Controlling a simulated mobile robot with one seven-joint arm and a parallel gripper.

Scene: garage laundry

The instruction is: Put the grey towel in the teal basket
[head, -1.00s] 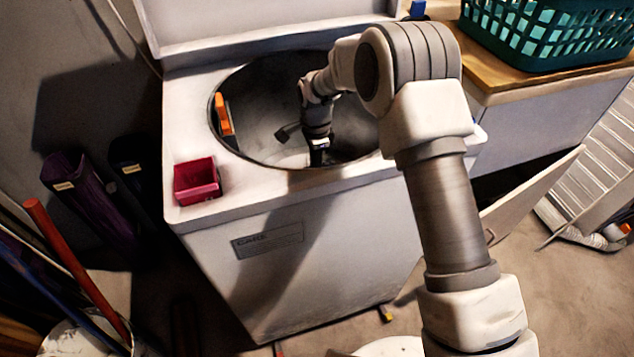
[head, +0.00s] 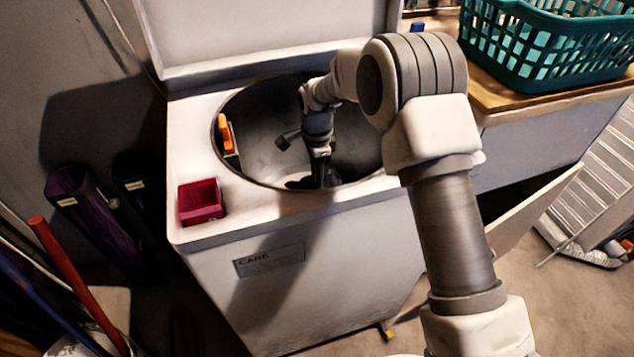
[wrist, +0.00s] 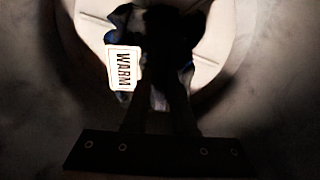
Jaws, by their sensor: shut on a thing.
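My gripper (head: 322,180) reaches down into the round drum opening of the white top-loading washer (head: 345,222), near its front rim. Its jaws are shut on a dark cloth (head: 298,184), which shows just inside the rim. In the wrist view the cloth (wrist: 98,38) is bunched around the finger ends, with a white tag reading "WARM" (wrist: 123,68). It looks almost black in this dim light, so I cannot tell that it is the grey towel. The teal basket (head: 540,68) stands on the wooden counter at the upper right, its inside mostly hidden.
The raised lid (head: 265,30) stands behind the opening. A red box (head: 201,203) sits on the washer's front left corner. An orange item (head: 226,133) is at the drum's left wall. A small blue object (head: 417,27) stands between lid and basket.

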